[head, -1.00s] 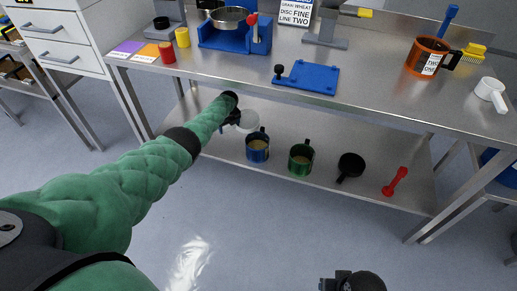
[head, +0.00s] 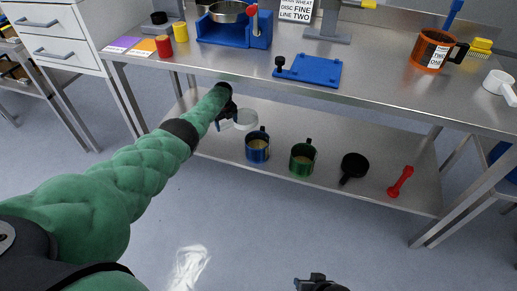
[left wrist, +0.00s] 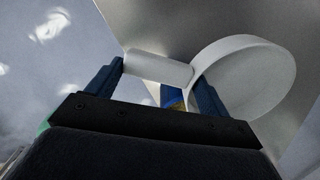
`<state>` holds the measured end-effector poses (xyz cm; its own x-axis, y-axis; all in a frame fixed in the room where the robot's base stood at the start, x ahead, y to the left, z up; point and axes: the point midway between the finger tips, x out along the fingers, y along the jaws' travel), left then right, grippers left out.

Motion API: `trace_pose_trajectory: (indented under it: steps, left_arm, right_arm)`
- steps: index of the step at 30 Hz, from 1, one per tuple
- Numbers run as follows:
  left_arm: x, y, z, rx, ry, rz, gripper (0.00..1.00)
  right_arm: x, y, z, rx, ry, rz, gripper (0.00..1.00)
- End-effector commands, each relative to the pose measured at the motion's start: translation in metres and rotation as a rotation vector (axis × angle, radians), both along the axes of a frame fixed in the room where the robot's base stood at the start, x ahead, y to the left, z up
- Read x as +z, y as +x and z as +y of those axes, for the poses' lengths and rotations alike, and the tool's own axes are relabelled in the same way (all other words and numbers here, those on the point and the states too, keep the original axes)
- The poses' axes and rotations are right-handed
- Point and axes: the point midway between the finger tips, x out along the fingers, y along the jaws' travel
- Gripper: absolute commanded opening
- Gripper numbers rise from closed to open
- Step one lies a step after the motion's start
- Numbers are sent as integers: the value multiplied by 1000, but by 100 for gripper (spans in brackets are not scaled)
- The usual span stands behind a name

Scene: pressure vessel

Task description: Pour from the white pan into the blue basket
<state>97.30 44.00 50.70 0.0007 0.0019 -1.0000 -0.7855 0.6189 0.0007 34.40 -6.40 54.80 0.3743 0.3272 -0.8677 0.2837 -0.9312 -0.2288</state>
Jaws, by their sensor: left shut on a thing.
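The white pan (head: 245,119) hangs over the lower shelf in my left gripper (head: 229,116), just up and left of the blue basket. In the left wrist view, the pan's round body (left wrist: 248,75) is to the right. Its white handle (left wrist: 158,67) lies between the fingers of my left gripper (left wrist: 160,80). The pan's contents are not visible. The blue basket (head: 257,150) is a cup-like container with a dark handle, upright on the shelf, with tan content inside. Part of it also shows in the left wrist view (left wrist: 172,97). My right gripper (head: 320,284) is at the bottom edge, mostly cut off.
On the lower shelf (head: 225,148) stand a green cup (head: 302,160) with tan content, a black pan (head: 354,167) and a red tool (head: 400,182). The steel tabletop (head: 380,80) above carries a blue plate (head: 310,71) and an orange mug (head: 430,50).

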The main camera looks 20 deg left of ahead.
Motion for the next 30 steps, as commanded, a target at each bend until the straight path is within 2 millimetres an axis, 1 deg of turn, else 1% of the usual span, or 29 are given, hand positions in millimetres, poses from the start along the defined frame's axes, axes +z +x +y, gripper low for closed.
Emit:
trace_pose_trajectory:
  steps: [10,21,30]
  left_arm:
    - [5,0,0,0,-1,-1,48]
    - [31,0,0,0,0,0,48]
    - [31,0,0,0,0,0,48]
  right_arm:
    - [4,0,0,0,1,-2,36]
    - [26,0,0,0,1,-2,36]
    - [25,0,0,0,1,-2,36]
